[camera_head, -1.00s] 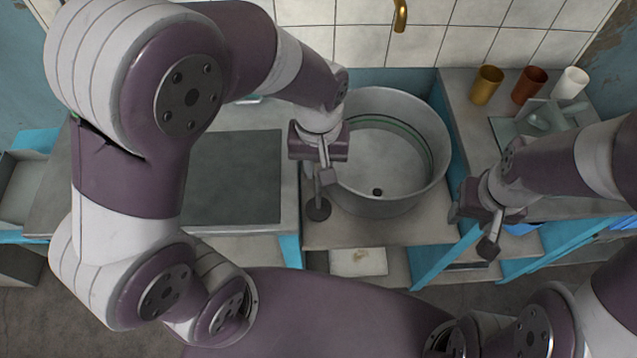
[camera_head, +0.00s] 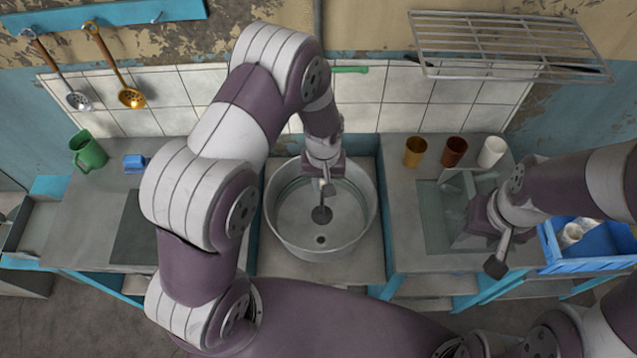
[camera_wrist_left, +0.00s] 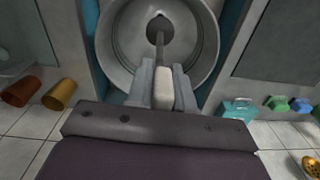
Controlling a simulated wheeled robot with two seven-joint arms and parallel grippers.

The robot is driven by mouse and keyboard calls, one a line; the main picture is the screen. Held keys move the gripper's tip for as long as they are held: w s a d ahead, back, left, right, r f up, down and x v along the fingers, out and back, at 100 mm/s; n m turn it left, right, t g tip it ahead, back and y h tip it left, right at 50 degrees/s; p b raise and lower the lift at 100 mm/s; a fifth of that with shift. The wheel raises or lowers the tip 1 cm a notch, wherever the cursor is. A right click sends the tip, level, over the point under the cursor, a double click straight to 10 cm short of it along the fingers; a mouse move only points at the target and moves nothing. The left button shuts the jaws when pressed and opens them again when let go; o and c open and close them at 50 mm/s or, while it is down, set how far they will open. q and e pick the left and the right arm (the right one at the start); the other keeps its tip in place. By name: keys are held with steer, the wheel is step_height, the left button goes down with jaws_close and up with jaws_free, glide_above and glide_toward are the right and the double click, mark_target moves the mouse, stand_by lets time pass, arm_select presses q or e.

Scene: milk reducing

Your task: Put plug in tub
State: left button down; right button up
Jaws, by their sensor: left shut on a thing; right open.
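The round metal tub (camera_head: 283,232) stands in the middle of the counter, with a dark drain hole (camera_head: 320,240) in its floor. The plug (camera_head: 322,214) is a dark grey disc on a thin upright stem. My left gripper (camera_head: 326,184) is shut on its handle and holds it over the tub, the disc beyond the drain hole in the head view. The plug also shows in the left wrist view (camera_wrist_left: 159,27), inside the tub's outline (camera_wrist_left: 112,62). Its exact height above the floor cannot be told. My right gripper (camera_head: 482,246) is open and empty, right of the tub.
Gold (camera_head: 415,152), brown (camera_head: 454,150) and white (camera_head: 491,152) cups stand at the back right. A blue crate (camera_head: 590,262) is at far right. A green mug (camera_head: 88,152) stands left. A wire rack (camera_head: 510,45) hangs above the right counter.

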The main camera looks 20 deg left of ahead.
mark_target(320, 213)
arm_select(q)
steer(key=shift+w+f, duration=0.1)
steer(key=shift+w, duration=0.4)
steer(key=f+b, duration=0.1)
steer(key=f, duration=0.1)
steer(key=f+b, duration=0.4)
steer(key=shift+a+f, duration=0.1)
steer(key=shift+a, duration=0.2)
steer(key=f+b, duration=0.3)
steer(key=f, duration=0.1)
steer(key=f+b, duration=0.3)
steer(key=f, duration=0.1)
steer(key=f+b, duration=0.3)
steer(key=f, duration=0.1)
steer(key=shift+s+a, duration=0.1)
steer(key=shift+a, duration=0.15)
steer(key=shift+f+b, duration=0.6)
steer(key=shift+f, duration=0.1)
arm_select(e)
step_height(320, 213, down, 15)
steer(key=a, duration=0.1)
steer(key=shift+s+a, duration=0.25)
arm_select(q)
steer(key=shift+f+b, duration=0.3)
steer(key=shift+f, duration=0.2)
arm_select(e)
steer(key=shift+f, duration=0.3)
arm_select(q)
steer(key=shift+c, duration=1.4)
jaws_free()
